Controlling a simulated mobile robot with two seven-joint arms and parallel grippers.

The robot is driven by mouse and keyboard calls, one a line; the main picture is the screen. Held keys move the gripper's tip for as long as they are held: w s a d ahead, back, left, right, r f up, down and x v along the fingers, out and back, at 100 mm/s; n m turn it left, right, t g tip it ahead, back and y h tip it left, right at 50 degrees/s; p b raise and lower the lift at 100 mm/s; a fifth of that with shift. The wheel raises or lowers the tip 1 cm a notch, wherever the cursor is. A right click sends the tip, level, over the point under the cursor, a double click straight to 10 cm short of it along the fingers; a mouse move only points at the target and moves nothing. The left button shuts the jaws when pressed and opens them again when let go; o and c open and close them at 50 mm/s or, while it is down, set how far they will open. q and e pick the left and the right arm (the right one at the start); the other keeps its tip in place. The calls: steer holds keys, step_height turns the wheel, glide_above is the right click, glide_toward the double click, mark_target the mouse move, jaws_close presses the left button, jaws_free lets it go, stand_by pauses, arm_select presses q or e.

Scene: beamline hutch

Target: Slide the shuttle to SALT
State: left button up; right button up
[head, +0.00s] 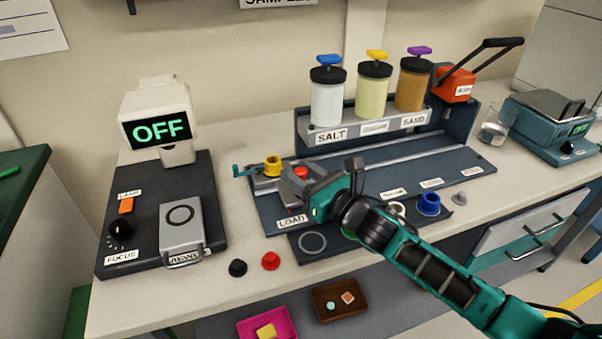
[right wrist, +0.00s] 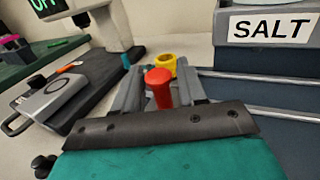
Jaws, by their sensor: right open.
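The shuttle (head: 262,184) sits at the left, LOAD end of the rail track (head: 400,157). It carries a yellow cup (head: 272,164) and a red knob (head: 301,172). The SALT label (head: 331,135) is on the dispenser shelf, below a jar of white contents with a blue top (head: 327,100), to the right of the shuttle. My right gripper (head: 289,184) is open at the shuttle. In the right wrist view, the red knob (right wrist: 159,88) shows between its fingers, with the yellow cup (right wrist: 166,64) just beyond; contact cannot be told. My left gripper is not in view.
Yellow-topped (head: 373,90) and purple-topped (head: 413,82) jars stand right of the salt jar. A display reading OFF (head: 160,131) stands left. Black (head: 238,268) and red (head: 271,261) knobs lie near the front edge. My right arm crosses the front of the track.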

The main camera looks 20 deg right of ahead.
jaws_close()
stand_by(0.3)
steer(key=d+b, duration=0.1)
steer(key=d, duration=0.5)
steer(key=d+b, duration=0.1)
steer(key=d, duration=0.5)
steer(key=shift+w+d+f, duration=0.1)
steer(key=shift+w+d, duration=0.1)
steer(key=shift+d, duration=0.35)
jaws_free()
